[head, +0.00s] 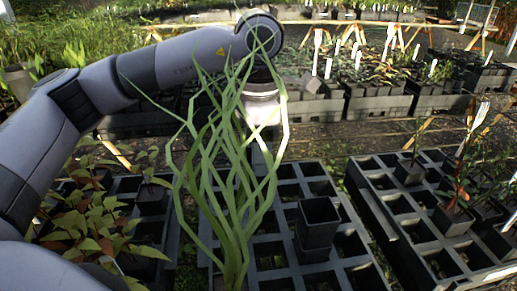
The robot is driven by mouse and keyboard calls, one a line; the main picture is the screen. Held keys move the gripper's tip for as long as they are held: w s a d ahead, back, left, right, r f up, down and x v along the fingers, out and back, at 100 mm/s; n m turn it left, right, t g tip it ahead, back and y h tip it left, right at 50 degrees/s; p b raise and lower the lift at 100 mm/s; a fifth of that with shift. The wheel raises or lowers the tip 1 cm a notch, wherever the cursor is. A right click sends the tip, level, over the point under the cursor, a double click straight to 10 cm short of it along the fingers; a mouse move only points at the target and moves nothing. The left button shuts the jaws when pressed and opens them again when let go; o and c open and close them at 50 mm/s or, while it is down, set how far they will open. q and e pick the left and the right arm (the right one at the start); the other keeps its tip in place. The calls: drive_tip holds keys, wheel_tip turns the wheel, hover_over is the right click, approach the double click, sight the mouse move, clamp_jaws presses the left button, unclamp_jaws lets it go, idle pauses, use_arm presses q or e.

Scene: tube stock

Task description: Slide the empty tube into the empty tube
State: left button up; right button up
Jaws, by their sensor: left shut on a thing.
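My left gripper (262,125) points down above the black grid tray (292,190), behind the long leaves of a tall green plant (232,205). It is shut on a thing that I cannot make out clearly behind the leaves. A black square empty tube (319,222) stands upright in the tray, to the right of the plant and below and right of my left gripper, apart from it. Its open top faces up, and its lower part is hidden. I cannot tell a second empty tube for sure. My right gripper is out of view.
Another black tray (385,205) with potted plants stands on the right, across a narrow gap. Leafy reddish-green plants (85,225) fill the left, near my arm. Crates of seedlings with white labels (380,100) stand behind. Several tray cells around the tube are empty.

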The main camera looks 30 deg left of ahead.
use_arm(q)
drive_tip(key=shift+f, duration=0.1)
drive_tip(key=o, duration=1.3)
drive_tip(key=shift+o, duration=0.2)
wheel_tip(320, 180, up, 7)
drive_tip(key=shift+p, duration=0.45)
